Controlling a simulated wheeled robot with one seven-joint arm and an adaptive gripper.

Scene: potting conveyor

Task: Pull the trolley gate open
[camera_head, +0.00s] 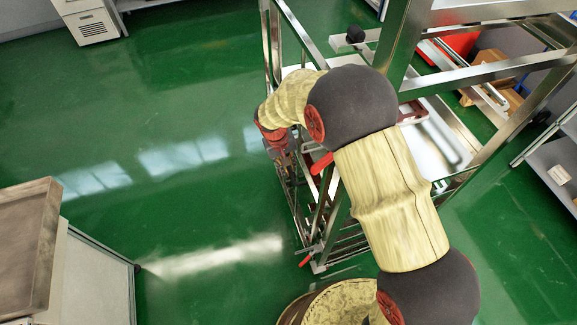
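The trolley (404,60) is a tall bright-metal frame with a pale shelf, right of centre. Its side facing left carries a barred metal gate (322,235), seen steeply from above. A red part (321,164) shows near the upper bars, and another small red part (307,258) is at the lower corner. My gripper (281,152) is at the upper left end of the barred side, beside or against the bars. My arm hides much of the trolley and gate. The fingers are small and dark against the bars, so I cannot tell their grip or whether the gate is ajar.
Green floor (150,130) is wide and clear left of the trolley. A brown-topped cabinet (30,230) stands at the lower left. A white unit (92,22) is at the top left. A red bin (450,44) and cardboard boxes (493,78) lie beyond the trolley.

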